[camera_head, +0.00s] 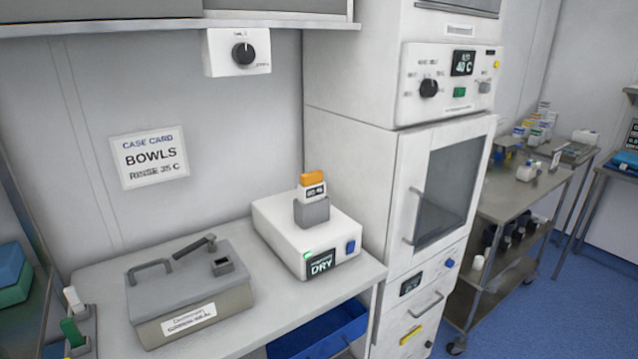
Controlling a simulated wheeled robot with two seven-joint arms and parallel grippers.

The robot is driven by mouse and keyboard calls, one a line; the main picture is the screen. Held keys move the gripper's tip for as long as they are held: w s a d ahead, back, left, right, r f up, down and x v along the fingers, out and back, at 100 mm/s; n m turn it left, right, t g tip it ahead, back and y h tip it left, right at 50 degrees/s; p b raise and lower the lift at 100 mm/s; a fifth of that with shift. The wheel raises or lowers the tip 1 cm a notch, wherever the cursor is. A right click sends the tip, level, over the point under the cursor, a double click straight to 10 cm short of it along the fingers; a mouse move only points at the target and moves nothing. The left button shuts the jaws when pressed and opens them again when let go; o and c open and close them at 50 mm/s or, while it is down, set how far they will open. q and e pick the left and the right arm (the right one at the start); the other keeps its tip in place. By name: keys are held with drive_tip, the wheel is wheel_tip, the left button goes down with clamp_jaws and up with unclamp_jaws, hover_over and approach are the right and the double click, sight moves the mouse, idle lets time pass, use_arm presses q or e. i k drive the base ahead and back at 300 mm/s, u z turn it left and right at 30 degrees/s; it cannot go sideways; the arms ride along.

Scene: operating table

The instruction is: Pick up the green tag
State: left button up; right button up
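A green tag (73,331) stands upright in a small grey holder at the lower left, near the left end of the counter. A similar white tag (74,299) stands in a grey holder just behind it. A white tag with an orange top (313,181) sits upright in a grey holder on top of the white box marked DRY (275,235). Neither of my grippers shows in this view.
A grey lidded box with a handle (190,290) stands on the counter (255,318) right of the green tag. A blue bin (325,333) is below the counter's front. A tall white cabinet (385,190) borders the counter's right end. Green and blue boxes (12,275) are at the far left.

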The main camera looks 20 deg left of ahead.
sight(70, 331)
drive_tip(key=u, duration=2.1)
drive_tip(key=k, duration=1.3)
drive_tip(key=u, duration=0.75)
drive_tip(key=i, duration=0.8)
drive_tip(key=u, duration=0.5)
drive_tip(key=i, duration=0.9)
drive_tip(key=z, duration=0.45)
